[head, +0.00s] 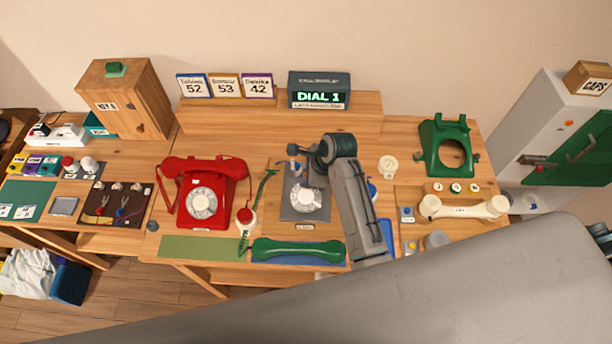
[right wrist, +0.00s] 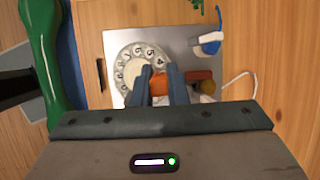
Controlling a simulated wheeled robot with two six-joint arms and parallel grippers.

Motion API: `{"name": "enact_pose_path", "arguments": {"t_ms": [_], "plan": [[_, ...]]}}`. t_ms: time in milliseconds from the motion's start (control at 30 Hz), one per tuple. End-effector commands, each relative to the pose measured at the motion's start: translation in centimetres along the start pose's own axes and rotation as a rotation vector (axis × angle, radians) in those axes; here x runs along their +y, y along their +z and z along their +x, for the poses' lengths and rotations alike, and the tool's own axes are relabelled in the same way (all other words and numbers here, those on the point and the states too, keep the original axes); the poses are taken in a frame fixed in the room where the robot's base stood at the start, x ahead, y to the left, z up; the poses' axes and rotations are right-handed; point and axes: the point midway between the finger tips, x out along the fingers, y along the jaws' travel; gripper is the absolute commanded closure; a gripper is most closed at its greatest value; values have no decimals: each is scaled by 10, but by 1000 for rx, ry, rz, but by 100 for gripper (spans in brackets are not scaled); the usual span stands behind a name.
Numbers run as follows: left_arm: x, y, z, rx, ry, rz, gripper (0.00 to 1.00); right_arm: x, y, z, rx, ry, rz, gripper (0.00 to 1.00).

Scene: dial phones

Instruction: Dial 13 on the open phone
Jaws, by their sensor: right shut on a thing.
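The open phone (right wrist: 115,45) is a grey plate with a white rotary dial (right wrist: 132,56) and bare inner parts. In the head view its dial (head: 306,201) faces up. An orange-red part (right wrist: 200,77) shows beside and between the fingers. In the head view my right wrist covers the phone's far right side. The display (head: 319,92) reads "DIAL 1". My left gripper is not in view.
A green handset (head: 298,250) lies in front of the open phone. A red phone (head: 204,190) stands to the left, a green phone shell (head: 446,148) at the back right. A cream handset (head: 463,208) lies on the right. Number cards (head: 225,86) stand on the shelf.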

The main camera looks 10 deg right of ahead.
Motion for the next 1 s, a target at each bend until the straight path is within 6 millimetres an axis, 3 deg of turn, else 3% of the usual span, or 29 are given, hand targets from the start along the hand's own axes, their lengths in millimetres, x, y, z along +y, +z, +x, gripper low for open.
{"name": "enact_pose_path", "arguments": {"t_ms": [1000], "plan": [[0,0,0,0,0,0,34,-3,-4,8,0,0,0,100]]}}
